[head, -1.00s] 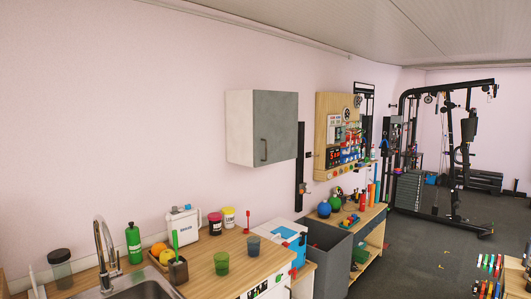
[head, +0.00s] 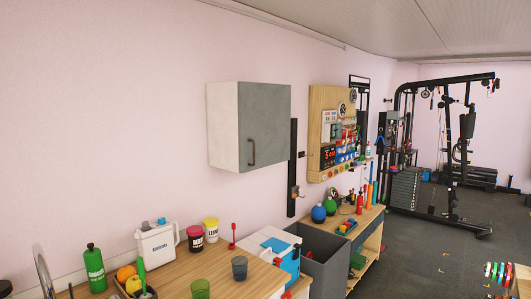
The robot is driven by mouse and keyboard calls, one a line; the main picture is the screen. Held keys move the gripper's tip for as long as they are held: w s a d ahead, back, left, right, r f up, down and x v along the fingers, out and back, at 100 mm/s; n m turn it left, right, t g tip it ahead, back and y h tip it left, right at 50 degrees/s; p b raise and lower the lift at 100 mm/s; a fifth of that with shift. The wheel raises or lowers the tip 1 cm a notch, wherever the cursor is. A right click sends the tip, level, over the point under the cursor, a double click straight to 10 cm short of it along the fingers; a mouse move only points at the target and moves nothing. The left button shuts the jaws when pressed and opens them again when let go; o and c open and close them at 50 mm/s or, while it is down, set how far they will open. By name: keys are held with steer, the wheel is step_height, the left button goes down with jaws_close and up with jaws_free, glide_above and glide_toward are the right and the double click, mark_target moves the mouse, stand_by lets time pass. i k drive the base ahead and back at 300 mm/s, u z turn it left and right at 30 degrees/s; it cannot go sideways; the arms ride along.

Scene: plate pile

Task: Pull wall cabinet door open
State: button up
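The wall cabinet (head: 228,125) hangs on the pink wall at the middle of the head view. It has pale sides and a grey door (head: 268,118) on its front. A dark vertical handle (head: 252,152) sits low on the door, near its left edge. The door looks shut. My gripper is not in view.
A tool board (head: 318,130) hangs right of the cabinet.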

mark_target(264, 108)
steer(key=u, duration=0.15)
steer(key=i, duration=1.1)
steer(key=u, duration=0.4)
